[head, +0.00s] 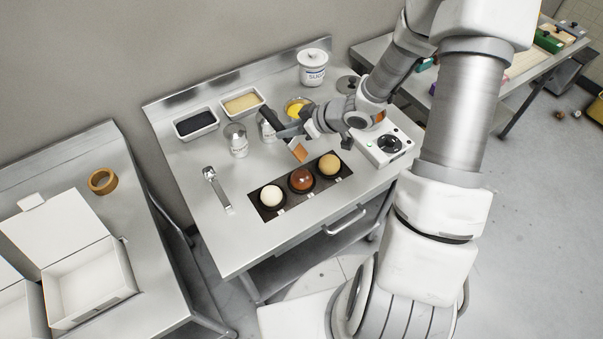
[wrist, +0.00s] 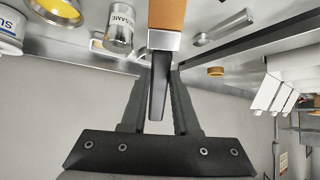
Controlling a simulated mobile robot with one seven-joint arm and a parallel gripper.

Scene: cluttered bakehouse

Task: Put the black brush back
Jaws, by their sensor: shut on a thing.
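The black brush has a black handle (head: 272,122), a silver ferrule and an orange-brown bristle head (head: 300,153). It also shows in the wrist view, with its black handle (wrist: 158,85) between my fingers and the bristles pointing away from my gripper. My gripper (head: 288,130) is shut on the handle and holds the brush above the steel table (head: 205,235). In the wrist view my gripper's two dark fingers (wrist: 159,78) flank the handle. The bristle end hangs over the area just behind a dark mat (head: 263,209) bearing three balls.
Shakers (head: 236,139), a yellow bowl (head: 292,104), trays of black (head: 196,122) and pale (head: 242,103) contents and a sugar jar (head: 313,68) stand behind. A white scale (head: 386,147) is at right, a scoop (head: 217,187) at left. The table's front left is clear.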

